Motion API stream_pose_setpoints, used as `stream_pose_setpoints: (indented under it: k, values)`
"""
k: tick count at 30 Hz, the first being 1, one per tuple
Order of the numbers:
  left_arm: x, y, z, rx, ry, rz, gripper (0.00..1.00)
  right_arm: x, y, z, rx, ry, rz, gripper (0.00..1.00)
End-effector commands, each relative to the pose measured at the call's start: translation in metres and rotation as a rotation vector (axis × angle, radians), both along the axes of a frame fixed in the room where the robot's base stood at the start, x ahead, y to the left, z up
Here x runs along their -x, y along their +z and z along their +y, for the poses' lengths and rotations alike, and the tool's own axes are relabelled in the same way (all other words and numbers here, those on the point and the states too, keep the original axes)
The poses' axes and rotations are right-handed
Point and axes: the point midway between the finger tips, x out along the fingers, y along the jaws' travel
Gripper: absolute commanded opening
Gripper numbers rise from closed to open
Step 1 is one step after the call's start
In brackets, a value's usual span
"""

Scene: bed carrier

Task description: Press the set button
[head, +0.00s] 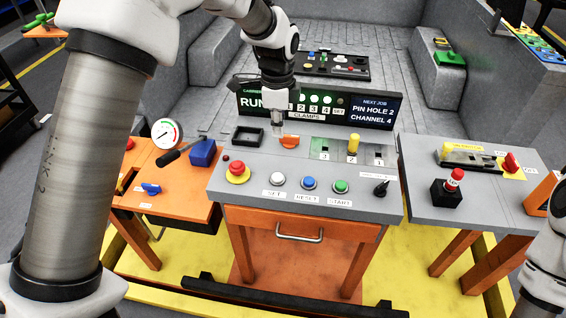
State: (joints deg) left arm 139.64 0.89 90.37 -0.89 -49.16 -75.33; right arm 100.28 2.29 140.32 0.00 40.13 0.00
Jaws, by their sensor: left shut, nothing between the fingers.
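The set button (277,179) is a white round button in a dark ring on the grey console (240,203), with a SET label just in front of it. My left gripper (278,130) is shut and empty. It points down at the back of the console, behind the set button and apart from it. Its tip shows beside an orange handle (289,141); I cannot tell whether they touch. My right gripper is out of view; only part of that arm shows at the right edge.
A red emergency button (237,172) stands left of the set button; a blue reset button (308,182) and green start button (340,186) stand right of it. A black knob (381,188) is farther right. Behind is a display panel (375,109). A gauge (167,133) stands left.

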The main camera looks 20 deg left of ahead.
Motion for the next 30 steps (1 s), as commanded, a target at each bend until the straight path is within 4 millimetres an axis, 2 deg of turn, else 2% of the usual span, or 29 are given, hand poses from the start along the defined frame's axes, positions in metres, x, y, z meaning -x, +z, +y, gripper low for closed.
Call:
stream_pose_setpoints:
  k: [9,14,30]
  values:
    - [0.0,0.001,0.0,0.0,-0.004,0.002,0.0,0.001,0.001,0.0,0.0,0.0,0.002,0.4]
    - [0.001,-0.012,0.0,0.0,-0.003,0.004,0.0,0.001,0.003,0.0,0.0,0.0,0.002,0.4]
    - [0.003,-0.119,0.0,0.0,-0.002,0.005,0.0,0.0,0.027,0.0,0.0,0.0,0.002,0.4]
